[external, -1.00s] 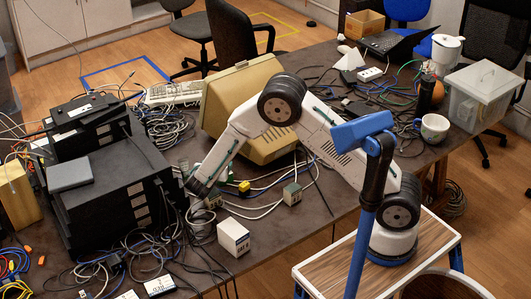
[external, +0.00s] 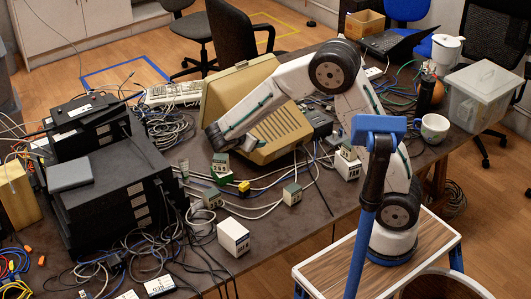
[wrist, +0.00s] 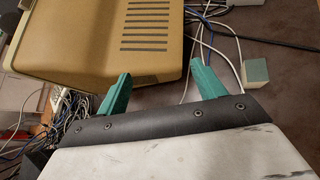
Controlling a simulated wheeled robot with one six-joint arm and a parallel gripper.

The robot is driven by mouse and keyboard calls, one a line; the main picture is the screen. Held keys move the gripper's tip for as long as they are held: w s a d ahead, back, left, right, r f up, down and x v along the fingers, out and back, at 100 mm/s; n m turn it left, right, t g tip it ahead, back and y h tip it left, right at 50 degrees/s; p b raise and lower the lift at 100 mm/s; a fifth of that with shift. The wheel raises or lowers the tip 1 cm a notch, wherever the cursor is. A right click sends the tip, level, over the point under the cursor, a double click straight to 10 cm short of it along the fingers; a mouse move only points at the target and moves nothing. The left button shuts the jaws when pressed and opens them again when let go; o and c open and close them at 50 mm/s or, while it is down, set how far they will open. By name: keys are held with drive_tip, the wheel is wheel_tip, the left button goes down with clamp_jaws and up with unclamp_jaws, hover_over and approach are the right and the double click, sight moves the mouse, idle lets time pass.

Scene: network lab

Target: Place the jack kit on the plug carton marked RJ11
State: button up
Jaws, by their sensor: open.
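My gripper (wrist: 160,70) is open and empty, its two green fingers apart above the dark table. In the external view the end of my arm is over the table beside the beige monitor; its fingers are not clear there. No marking can be read as RJ11. A green-topped box (wrist: 255,70) is right of my fingers in the wrist view.
The beige monitor (external: 285,130) stands close by my arm. Black equipment (external: 110,200) fills the left side. Loose cables (external: 170,130) cross the table. A larger white box (external: 233,237) stands near the front edge; a mug (external: 435,128) is at right.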

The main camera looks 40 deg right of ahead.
drive_tip(key=s+d+r+m+g+y, duration=0.2)
drive_tip(key=s+d+r+m, duration=0.3)
drive_tip(key=s+d, duration=0.25)
drive_tip(key=s+d+r+m+g+y, duration=0.25)
drive_tip(key=s+d+r+m, duration=0.35)
drive_tip(key=s, duration=0.3)
drive_tip(key=s+m+y, duration=0.5)
drive_tip(key=s+m, duration=0.3)
drive_tip(key=s, duration=0.9)
drive_tip(key=shift+s+d+r+m+t+y, duration=0.15)
drive_tip(key=shift+s+d+m+t+y, duration=0.1)
drive_tip(key=shift+d+m+t+y, duration=0.15)
